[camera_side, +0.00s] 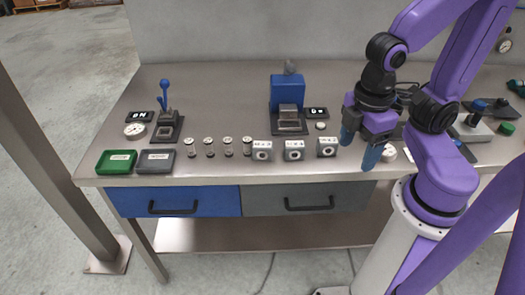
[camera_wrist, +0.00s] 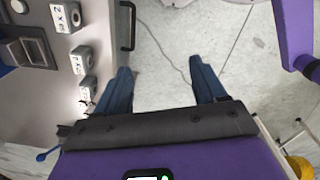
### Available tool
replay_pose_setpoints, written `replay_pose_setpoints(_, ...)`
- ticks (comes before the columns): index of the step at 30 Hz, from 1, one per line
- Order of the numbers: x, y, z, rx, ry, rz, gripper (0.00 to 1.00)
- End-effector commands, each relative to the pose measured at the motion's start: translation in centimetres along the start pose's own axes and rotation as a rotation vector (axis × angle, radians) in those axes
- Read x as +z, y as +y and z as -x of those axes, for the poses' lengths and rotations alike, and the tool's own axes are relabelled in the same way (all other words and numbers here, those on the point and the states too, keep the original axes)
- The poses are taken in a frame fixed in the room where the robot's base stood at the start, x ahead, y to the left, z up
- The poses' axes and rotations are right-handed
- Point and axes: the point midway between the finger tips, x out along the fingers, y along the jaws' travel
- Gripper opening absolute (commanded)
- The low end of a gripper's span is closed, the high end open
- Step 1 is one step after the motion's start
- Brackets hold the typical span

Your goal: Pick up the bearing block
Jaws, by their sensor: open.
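Three grey bearing blocks with white labels and a round bore stand in a row near the bench's front edge. In the side view they are the left block (camera_side: 262,151), the middle block (camera_side: 294,150) and the right block (camera_side: 327,147). In the wrist view they run down the left side, at the top (camera_wrist: 67,17), middle (camera_wrist: 82,58) and bottom (camera_wrist: 88,88). My gripper (camera_side: 360,148) is open and empty, to the right of the right block. In the wrist view, floor shows between my gripper's blue fingers (camera_wrist: 160,67), with the blocks left of them.
Several small metal cylinders (camera_side: 228,147) stand left of the blocks. A green tray (camera_side: 116,162) and a grey tray (camera_side: 155,161) lie farther left. A blue press (camera_side: 287,93) stands behind. Drawer handles (camera_side: 309,207) project below the bench's front edge.

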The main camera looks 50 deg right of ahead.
Motion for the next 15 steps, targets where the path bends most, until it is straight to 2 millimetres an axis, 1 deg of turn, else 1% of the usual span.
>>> replay_pose_setpoints(5,-2.2,1.8,-1.7,0.08,-0.182,0.089,0.7)
replay_pose_setpoints(9,-4.2,3.3,-3.2,0.162,-0.346,0.174,0.7)
replay_pose_setpoints(15,-7.4,5.0,-5.2,0.284,-0.569,0.299,0.7)
